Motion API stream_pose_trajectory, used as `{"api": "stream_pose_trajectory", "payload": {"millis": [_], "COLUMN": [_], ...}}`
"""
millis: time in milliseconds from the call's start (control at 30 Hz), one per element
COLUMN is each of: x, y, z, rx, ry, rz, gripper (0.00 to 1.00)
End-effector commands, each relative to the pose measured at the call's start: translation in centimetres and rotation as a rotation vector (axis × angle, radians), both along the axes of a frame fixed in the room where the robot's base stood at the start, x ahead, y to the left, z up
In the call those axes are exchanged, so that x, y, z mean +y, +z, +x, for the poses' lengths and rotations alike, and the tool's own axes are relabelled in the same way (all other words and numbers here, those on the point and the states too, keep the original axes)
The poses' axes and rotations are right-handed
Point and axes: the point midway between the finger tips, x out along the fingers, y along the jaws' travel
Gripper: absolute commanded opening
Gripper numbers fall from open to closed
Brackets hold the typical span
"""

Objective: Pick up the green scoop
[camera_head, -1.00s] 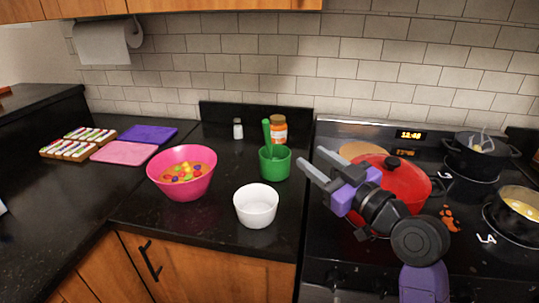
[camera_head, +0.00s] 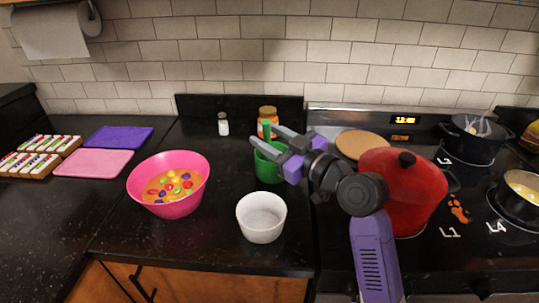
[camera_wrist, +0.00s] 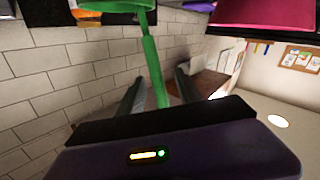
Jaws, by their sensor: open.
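The green scoop (camera_head: 266,129) stands in a green cup (camera_head: 266,170), with its handle sticking up and its lower end hidden in the cup. My gripper (camera_head: 263,134) is open at the height of the handle, its fingers pointing left over the cup. In the wrist view the scoop's handle (camera_wrist: 152,65) runs between the two open fingers (camera_wrist: 160,78), nearer the left one. I cannot tell whether a finger touches it. The cup (camera_wrist: 112,5) shows at the top edge of that view.
A pink bowl (camera_head: 140,194) of colourful pieces and a white bowl (camera_head: 262,226) stand on the counter. An orange-labelled jar (camera_head: 267,113) and a small shaker (camera_head: 223,126) stand behind. A red pot (camera_head: 400,195) is on the stove beneath my arm.

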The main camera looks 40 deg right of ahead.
Motion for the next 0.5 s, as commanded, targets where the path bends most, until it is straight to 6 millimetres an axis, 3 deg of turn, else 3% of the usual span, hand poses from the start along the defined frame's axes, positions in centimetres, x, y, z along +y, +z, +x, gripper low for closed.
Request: {"api": "stream_pose_trajectory", "payload": {"millis": [200, 500], "x": [-0.1, -0.2], "y": [0.1, 0.0], "z": [3.1, 4.0], "rx": [0.001, 0.000], "ry": [0.002, 0.000], "rz": [0.000, -0.001], "gripper": [0.41, 0.41]}}
